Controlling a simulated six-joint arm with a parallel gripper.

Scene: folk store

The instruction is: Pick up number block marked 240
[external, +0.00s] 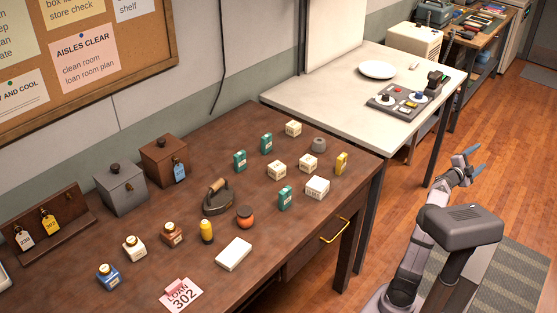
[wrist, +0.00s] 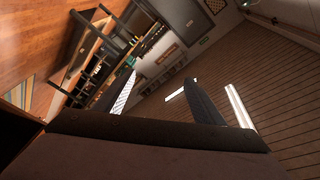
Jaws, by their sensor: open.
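Several small cream blocks with dark marks stand on the right part of the dark wooden table in the external view: one at the back (external: 293,128), one in the middle (external: 307,163), one to its left (external: 277,169) and a larger one in front (external: 317,187). Their marks are too small to read, so I cannot tell which says 240. My gripper (external: 476,160) is open and empty, to the right of the table and well apart from the blocks. In the wrist view its two fingers (wrist: 160,74) are spread, and no block can be made out.
Teal boxes (external: 285,198), a grey ring-like item (external: 318,145) and a yellow item (external: 341,162) stand close around the blocks. A white-topped table (external: 340,85) stands behind. Open floor surrounds my gripper.

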